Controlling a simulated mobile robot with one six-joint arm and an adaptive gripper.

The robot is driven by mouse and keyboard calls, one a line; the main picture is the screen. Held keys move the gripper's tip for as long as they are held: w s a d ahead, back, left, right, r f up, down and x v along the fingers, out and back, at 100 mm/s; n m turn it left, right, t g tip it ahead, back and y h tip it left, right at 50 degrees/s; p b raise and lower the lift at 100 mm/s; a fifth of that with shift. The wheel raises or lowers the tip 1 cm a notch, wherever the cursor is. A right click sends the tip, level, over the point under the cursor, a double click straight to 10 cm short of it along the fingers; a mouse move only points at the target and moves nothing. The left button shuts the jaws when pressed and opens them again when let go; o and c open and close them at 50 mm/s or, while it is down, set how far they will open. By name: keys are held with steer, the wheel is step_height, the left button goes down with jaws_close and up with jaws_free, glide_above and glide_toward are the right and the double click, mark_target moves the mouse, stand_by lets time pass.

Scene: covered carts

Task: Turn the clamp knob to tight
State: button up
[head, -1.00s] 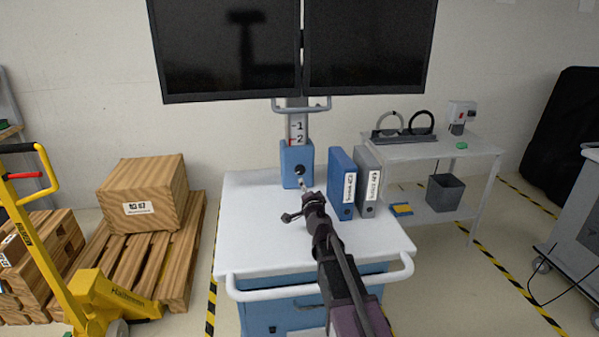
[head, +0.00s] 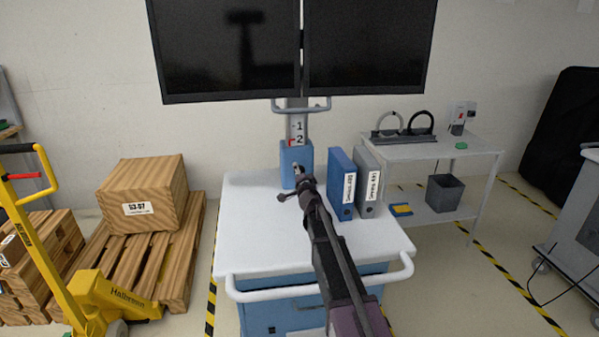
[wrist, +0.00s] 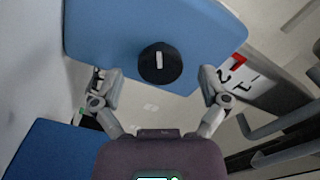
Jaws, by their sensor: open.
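The clamp knob (wrist: 160,63) is black and round with a white pointer mark. It sits on the face of a blue clamp block (wrist: 215,35), which also shows in the head view (head: 287,165) on the cart's column. In the wrist view the knob lies between and just beyond the fingertips of my gripper (wrist: 159,80). The jaws are open, one finger on each side, apart from the knob. In the head view my gripper (head: 294,183) is in front of the block and hides the knob.
The column has a scale (head: 297,130) with numbers and a red mark. Two black monitors (head: 295,50) hang above. A blue binder (head: 342,185) and a grey binder (head: 368,182) stand upright right of my arm. The white cart top (head: 245,215) is clear at left.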

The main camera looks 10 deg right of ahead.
steer(key=shift+w, duration=1)
steer(key=c, duration=1.2)
